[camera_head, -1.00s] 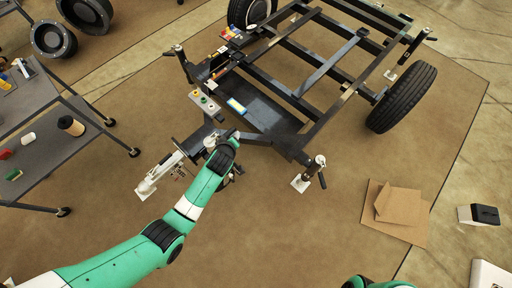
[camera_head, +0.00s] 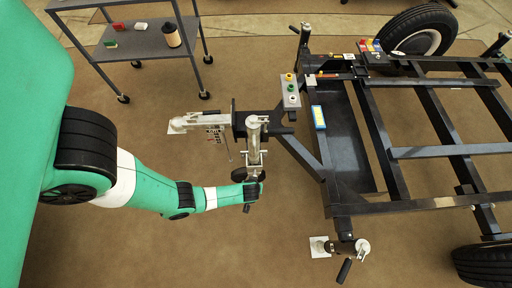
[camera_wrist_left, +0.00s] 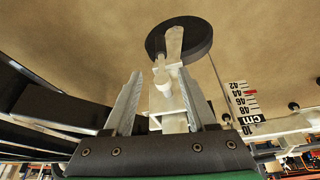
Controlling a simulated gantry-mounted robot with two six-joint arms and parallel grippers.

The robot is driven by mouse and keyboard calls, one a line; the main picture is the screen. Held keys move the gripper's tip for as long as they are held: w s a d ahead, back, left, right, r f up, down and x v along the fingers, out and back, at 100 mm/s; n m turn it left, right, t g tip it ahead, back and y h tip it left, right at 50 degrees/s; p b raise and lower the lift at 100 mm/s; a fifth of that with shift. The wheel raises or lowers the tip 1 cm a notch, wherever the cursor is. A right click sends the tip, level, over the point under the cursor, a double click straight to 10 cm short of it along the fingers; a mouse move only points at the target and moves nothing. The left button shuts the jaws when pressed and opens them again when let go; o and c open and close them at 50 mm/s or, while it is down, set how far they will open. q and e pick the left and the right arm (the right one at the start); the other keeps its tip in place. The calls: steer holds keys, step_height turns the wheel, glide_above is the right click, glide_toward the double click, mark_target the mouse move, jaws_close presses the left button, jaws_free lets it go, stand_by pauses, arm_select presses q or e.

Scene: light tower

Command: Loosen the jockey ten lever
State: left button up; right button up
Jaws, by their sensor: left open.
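The jockey wheel assembly stands beside the trailer's drawbar, with a pale metal jockey post (camera_head: 254,138) in the head view. Its black wheel (camera_wrist_left: 196,45) and pale metal fork (camera_wrist_left: 168,105) show in the left wrist view. My left gripper (camera_head: 253,186) is at the near side of the post. In the left wrist view my left gripper (camera_wrist_left: 161,88) is open, its two fingers on either side of pale metal jockey parts. I cannot tell whether they touch. I cannot pick out the clamp lever for sure. My right gripper is out of view.
The trailer frame (camera_head: 395,130) fills the right side. A pale coupling (camera_head: 205,122) points left from the drawbar, and a ruler scale (camera_wrist_left: 243,105) shows beside it. A corner stand (camera_head: 345,246) is at lower right. A grey cart (camera_head: 150,42) stands at upper left.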

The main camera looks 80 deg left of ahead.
arm_select(q)
steer(key=b+x, duration=0.8)
steer(key=x, duration=0.3)
steer(key=shift+s+f, duration=0.15)
steer(key=shift+f, duration=0.05)
steer(key=shift+r, duration=0.1)
steer(key=shift+c, duration=0.2)
jaws_close()
stand_by(0.6)
